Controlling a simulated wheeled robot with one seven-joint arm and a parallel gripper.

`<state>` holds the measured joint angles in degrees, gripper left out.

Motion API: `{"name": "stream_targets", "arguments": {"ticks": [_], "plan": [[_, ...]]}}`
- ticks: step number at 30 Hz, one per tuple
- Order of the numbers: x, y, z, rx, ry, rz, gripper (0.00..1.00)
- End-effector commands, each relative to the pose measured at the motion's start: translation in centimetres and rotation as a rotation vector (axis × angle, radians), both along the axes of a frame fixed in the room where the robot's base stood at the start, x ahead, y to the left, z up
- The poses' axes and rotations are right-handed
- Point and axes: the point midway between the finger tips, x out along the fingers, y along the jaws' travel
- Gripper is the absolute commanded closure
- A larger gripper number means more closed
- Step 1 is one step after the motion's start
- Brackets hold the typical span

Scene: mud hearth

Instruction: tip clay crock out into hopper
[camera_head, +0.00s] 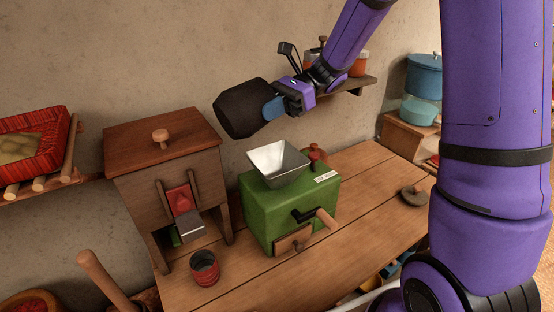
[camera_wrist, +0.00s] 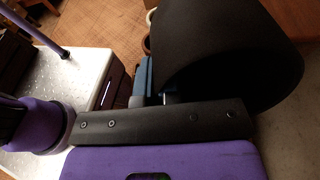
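The clay crock (camera_head: 238,110) is dark, almost black, and is held in the air above and to the left of the hopper in the head view. It lies well over on its side, with its wide end toward the left. My gripper (camera_head: 275,106) is shut on it at its right side, with a blue part at the grip. In the wrist view the crock (camera_wrist: 225,60) fills the upper right; its contents are hidden. The hopper (camera_head: 278,163) is a pale metal funnel on top of a green mill (camera_head: 290,208). I see nothing pouring.
A wooden box with a knobbed lid (camera_head: 160,145) stands left of the mill. A red tin (camera_head: 205,268) is in front of it. A wall shelf (camera_head: 350,86) with jars is behind my gripper. A round lidded thing (camera_head: 413,195) lies right on the table (camera_head: 375,215).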

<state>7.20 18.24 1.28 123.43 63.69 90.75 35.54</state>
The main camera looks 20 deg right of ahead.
Motion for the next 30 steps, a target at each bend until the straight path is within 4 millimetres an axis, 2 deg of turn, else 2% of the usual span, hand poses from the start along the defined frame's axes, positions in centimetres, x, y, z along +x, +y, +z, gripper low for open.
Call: {"name": "stream_targets", "arguments": {"ticks": [20, 30], "plan": [[0.3, -1.0, -2.4, 0.089, 0.024, -0.001, 1.0], [0.3, -1.2, -5.1, 0.134, 0.038, -0.001, 1.0]]}}
